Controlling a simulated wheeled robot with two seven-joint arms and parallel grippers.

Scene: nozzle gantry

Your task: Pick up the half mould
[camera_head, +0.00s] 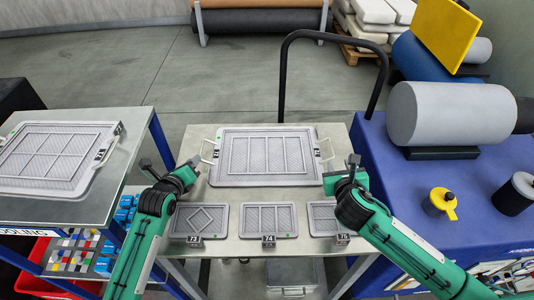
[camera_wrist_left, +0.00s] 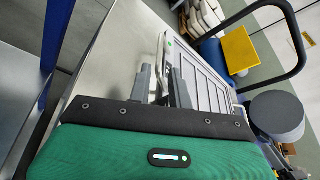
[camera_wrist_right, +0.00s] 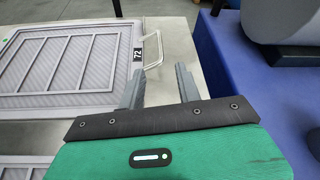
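A large grey half mould (camera_head: 265,156) with a ribbed face lies flat on the middle table. It has a wire handle at each end, and its right end bears tag 72 (camera_wrist_right: 138,54). My left gripper (camera_head: 172,167) is open at its left handle (camera_wrist_left: 160,58), which shows between the fingers in the left wrist view; I cannot tell whether they touch. My right gripper (camera_head: 340,168) is open and empty near the right handle (camera_wrist_right: 155,48), which shows beyond the fingers in the right wrist view.
Smaller moulds (camera_head: 200,220) with number tags lie along the table's front. Another large mould (camera_head: 50,158) lies on the left table. A black curved bar (camera_head: 284,75) rises behind the middle table. A blue bench (camera_head: 430,185) with a grey roll (camera_head: 450,112) stands at right.

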